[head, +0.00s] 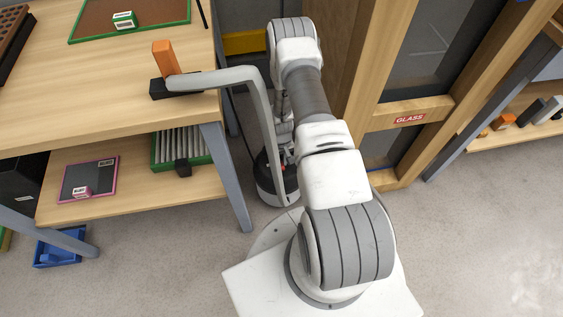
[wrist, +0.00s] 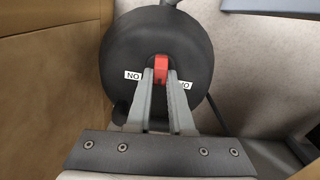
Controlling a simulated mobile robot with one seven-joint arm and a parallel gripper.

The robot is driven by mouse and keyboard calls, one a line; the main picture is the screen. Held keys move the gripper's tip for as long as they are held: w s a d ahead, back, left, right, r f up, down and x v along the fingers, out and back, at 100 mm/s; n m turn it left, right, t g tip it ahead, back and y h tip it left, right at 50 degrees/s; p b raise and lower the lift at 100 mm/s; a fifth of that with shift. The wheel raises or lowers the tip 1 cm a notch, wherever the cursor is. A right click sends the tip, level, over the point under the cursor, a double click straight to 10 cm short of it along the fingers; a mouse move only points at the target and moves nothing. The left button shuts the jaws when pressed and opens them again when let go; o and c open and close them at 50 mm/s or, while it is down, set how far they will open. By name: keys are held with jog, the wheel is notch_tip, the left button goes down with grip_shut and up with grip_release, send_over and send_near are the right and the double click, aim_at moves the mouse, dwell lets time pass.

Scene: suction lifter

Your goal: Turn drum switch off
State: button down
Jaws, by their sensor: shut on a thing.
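The drum (wrist: 120,50) is a dark round body filling the middle of the wrist view. A red switch (wrist: 161,66) stands at its centre, with white labels (wrist: 132,75) on either side; the right one is partly covered by a finger. My gripper (wrist: 161,77) is shut on the red switch, one finger on each side. In the head view the drum (head: 267,172) stands on the floor beside the table, partly hidden behind the grey lifter tube and my arm. My gripper's fingers are hidden there.
A grey bent lifter tube (head: 262,110) reaches from an orange handle (head: 164,58) on the wooden table (head: 60,115) down beside the drum. A wooden frame with a GLASS label (head: 409,119) stands close on the right. Open floor (head: 470,250) lies at front right.

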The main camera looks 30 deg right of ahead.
jog(key=n+b, duration=0.1)
jog(key=n, duration=0.3)
jog(key=shift+n, duration=0.3)
jog(key=shift+a+n, duration=0.15)
jog(key=shift+n, duration=1.35)
jog(key=c, duration=0.8)
grip_release()
jog(key=shift+r, duration=0.1)
notch_tip(320, 180, up, 17)
jog(key=p, duration=0.6)
jog(key=shift+r, duration=0.15)
